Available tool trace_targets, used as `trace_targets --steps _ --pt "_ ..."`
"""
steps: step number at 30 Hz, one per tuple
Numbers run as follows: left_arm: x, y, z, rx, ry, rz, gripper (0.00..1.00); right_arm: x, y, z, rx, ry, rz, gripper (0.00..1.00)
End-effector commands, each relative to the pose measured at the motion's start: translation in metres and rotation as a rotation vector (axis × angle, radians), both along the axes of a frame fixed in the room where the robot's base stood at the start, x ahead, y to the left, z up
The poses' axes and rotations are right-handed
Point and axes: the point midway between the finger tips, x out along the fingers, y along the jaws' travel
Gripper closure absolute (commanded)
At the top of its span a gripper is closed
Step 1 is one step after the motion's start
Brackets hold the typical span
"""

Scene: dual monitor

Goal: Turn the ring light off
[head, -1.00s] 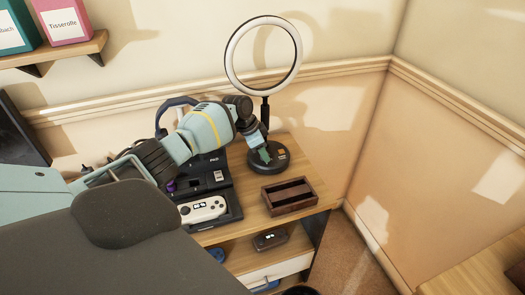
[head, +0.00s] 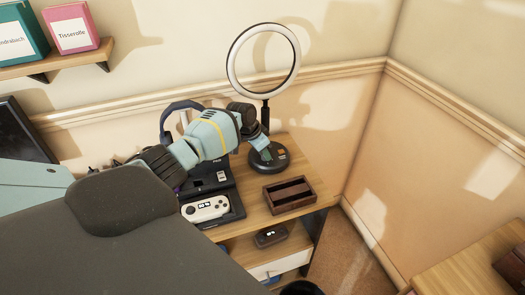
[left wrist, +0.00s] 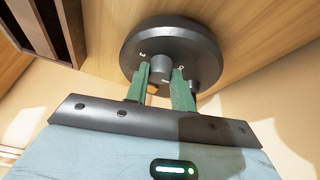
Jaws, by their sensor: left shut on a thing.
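The ring light (head: 240,87) stands at the back of the desk, a pale white ring on a dark post above a round black base (head: 268,167). I cannot tell from the ring whether it is lit. My left gripper (head: 264,151) reaches down onto the base. In the left wrist view, its green fingers (left wrist: 161,70) are at the base (left wrist: 130,50), shut on a small part of it that they mostly hide. A small orange part (left wrist: 152,89) shows between them. My right gripper is not in view.
A brown wooden tray (head: 291,194) lies in front of the base. A white controller (head: 205,209) on a black stand and a headset (head: 168,118) are left of it. Walls close off the back and right. A shelf with boxes (head: 71,30) is at upper left.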

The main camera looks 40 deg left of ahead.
Motion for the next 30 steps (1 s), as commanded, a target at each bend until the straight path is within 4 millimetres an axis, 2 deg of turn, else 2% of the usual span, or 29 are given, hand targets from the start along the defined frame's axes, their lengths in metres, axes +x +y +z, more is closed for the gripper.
trace_targets --steps 2,3,8,16,19,30 --pt "0.000 0.001 0.000 0.000 0.001 0.002 0.98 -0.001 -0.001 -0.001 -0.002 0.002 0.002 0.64" --pt "0.000 0.001 0.000 0.000 0.001 0.002 0.74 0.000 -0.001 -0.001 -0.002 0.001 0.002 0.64" --pt "0.000 0.001 0.000 0.001 0.001 0.001 0.54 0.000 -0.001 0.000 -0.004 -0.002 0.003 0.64" --pt "0.000 0.001 0.001 0.001 0.001 -0.001 0.54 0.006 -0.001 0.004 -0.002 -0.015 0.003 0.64" --pt "-0.002 0.002 0.006 0.000 0.000 0.000 0.54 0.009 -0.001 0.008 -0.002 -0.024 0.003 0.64" --pt "-0.021 0.011 0.060 0.001 -0.006 0.000 0.54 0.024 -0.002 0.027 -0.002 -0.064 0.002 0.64"
